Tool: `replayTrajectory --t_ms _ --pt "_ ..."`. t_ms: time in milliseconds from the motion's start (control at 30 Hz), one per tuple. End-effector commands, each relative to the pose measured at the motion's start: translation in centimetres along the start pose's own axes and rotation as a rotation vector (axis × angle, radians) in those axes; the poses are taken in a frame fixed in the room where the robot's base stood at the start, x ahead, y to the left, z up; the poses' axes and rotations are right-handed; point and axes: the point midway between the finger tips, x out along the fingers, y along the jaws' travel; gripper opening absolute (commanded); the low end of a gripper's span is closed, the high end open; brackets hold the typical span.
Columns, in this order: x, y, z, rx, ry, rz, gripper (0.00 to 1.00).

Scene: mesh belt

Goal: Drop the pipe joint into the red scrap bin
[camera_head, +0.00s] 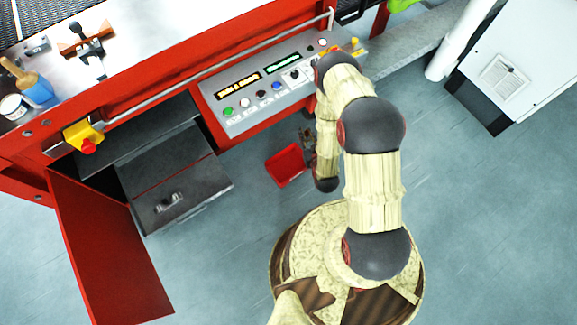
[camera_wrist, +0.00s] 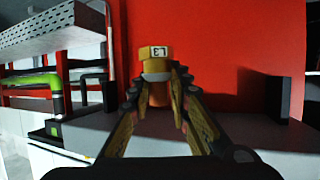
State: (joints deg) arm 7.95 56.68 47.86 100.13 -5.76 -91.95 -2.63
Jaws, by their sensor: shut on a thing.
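My gripper (camera_wrist: 160,90) is shut on a yellow, brass-coloured pipe joint (camera_wrist: 157,62) in the wrist view. The joint stands upright between the fingertips, with a pale label whose marking looks upside down. In the head view my gripper (camera_head: 307,137) is small and partly hidden beside my wrist, below the control panel; the joint cannot be made out there. The red scrap bin (camera_head: 285,165) is an open red box, low in front of the machine. It shows just left of and below my gripper in the head view. I cannot make it out in the wrist view.
The control panel (camera_head: 265,87) with buttons is behind my gripper. A dark drawer unit (camera_head: 185,190) and an open red door (camera_head: 105,245) are at the left. A white cabinet (camera_head: 515,70) stands at the right. Grey floor around the bin is clear.

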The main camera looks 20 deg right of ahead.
Motion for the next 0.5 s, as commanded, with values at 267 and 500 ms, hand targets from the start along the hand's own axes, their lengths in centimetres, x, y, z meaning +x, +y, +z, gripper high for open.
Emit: replayTrajectory --t_ms 267,500 --pt "3.5 0.1 8.2 -0.012 -0.003 -0.038 0.00" --pt "6.2 -0.5 15.2 -0.031 -0.001 -0.095 0.00"
